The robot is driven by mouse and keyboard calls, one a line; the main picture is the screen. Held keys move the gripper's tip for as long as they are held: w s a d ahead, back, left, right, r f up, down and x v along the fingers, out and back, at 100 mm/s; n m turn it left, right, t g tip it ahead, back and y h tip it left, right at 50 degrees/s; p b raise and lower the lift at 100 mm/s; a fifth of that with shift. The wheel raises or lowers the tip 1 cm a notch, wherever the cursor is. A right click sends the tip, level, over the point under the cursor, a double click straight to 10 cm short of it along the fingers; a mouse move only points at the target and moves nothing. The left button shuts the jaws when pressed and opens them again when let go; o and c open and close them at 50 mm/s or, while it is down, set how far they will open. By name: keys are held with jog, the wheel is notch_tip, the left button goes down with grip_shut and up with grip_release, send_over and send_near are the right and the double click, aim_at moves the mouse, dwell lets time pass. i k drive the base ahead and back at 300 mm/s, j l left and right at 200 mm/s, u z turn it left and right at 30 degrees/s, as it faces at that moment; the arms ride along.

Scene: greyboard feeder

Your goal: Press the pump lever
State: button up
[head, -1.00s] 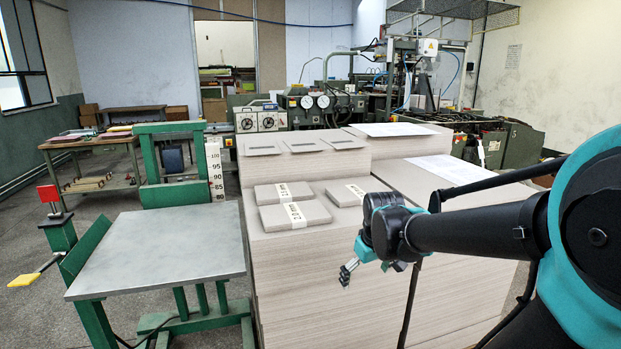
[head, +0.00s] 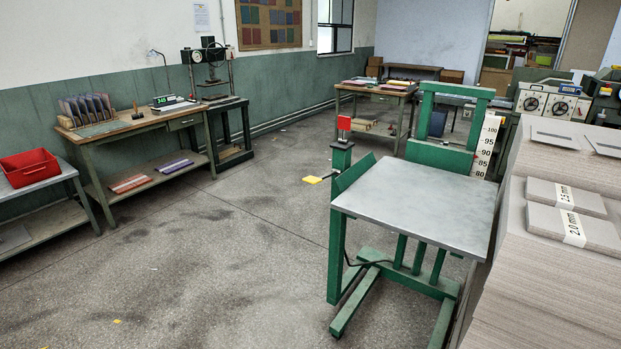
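The green lift table has a bare grey metal top (head: 420,197) and stands right of centre in the head view. A white scale (head: 486,146) marked 80 to 100 stands behind the table's right side. My gripper is not in view now.
Greyboard stacks (head: 560,290) fill the right side, close to the table. A workbench (head: 132,130) and a side table with a red bin (head: 30,168) line the left wall. The floor (head: 235,235) left of the lift table is clear.

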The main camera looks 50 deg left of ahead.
aim_at(310, 180)
jog(key=u, duration=1.85)
